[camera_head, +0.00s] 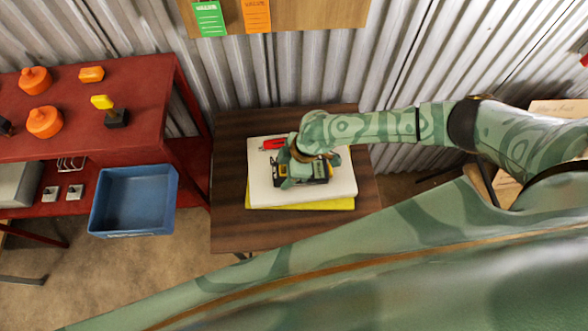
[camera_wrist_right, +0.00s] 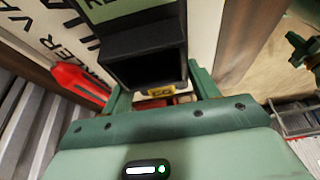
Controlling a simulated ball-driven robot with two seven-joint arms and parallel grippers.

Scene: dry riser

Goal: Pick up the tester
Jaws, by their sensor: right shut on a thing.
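The tester (camera_head: 318,174) is a dark boxy device with small yellow marks, sitting at the white sheet on the brown table. My right gripper (camera_head: 302,172) comes down over it from above and is shut on it. In the right wrist view the tester (camera_wrist_right: 143,52) shows as a black housing with a light green face and a yellow label, between the two green fingers. I cannot tell whether it is clear of the sheet. My left gripper does not show in the head view.
A red tool (camera_head: 271,144) lies beside the tester on the white sheet (camera_head: 262,190), above a yellow one (camera_head: 330,205). The brown table (camera_head: 228,200) has bare wood around them. Left stand a red shelf (camera_head: 100,140) with orange parts and a blue bin (camera_head: 132,232). Corrugated wall is behind.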

